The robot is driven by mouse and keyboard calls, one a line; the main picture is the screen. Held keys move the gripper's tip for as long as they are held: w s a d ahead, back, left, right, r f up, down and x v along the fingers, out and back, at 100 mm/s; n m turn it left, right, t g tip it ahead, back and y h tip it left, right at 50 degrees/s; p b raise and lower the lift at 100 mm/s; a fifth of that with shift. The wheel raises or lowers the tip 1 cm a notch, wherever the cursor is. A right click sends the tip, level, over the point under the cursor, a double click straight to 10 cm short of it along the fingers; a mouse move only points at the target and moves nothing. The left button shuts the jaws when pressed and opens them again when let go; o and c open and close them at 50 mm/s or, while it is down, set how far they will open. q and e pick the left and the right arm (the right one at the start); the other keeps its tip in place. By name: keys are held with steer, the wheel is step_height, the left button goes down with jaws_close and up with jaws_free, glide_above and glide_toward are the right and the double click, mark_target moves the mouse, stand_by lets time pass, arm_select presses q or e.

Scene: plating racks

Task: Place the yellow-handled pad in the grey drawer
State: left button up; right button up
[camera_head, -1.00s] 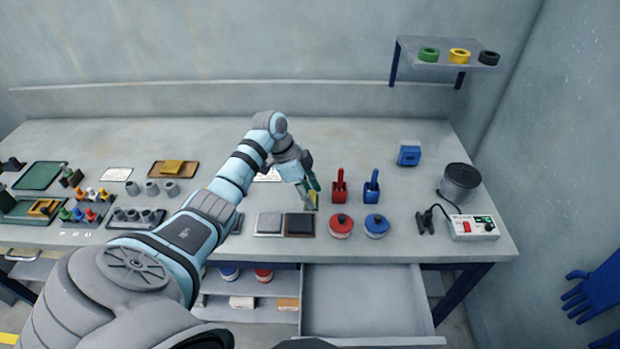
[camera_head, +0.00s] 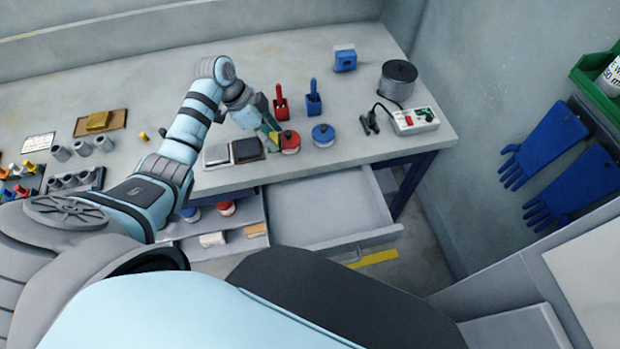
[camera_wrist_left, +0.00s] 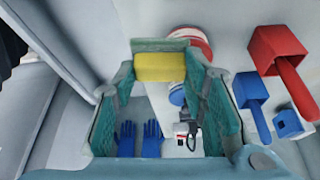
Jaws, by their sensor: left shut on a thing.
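The grey drawer (camera_head: 330,205) is pulled open below the bench's front edge, in front of and to the right of the gripper. Its floor looks empty. My right gripper is not in view.
The red pot (camera_head: 289,143) and blue pot (camera_head: 323,135) stand near the front edge. Red (camera_head: 280,104) and blue (camera_head: 314,103) upright-handled holders stand behind them. A black pad (camera_head: 247,150) lies left of the gripper. Open space lies above the drawer.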

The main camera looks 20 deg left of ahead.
arm_select(q)
steer(key=s+d+f+m+b, duration=0.1)
steer(key=s+d+f, duration=0.1)
steer(key=d, duration=1)
steer(key=r, duration=0.1)
glide_above(325, 207)
step_height(325, 207, up, 2)
steer(key=s+a+r+n, duration=0.1)
steer(key=n, duration=0.1)
steer(key=f+b, duration=0.1)
steer(key=f, duration=0.6)
steer(key=f+b, duration=0.2)
steer(key=f, duration=0.5)
steer(key=f+b, duration=0.1)
steer(key=f, duration=0.5)
steer(key=shift+a+f+b, duration=0.25)
steer(key=shift+f+b, duration=0.1)
steer(key=shift+f, duration=0.05)
steer(key=shift+r, duration=0.1)
steer(key=o, duration=1.1)
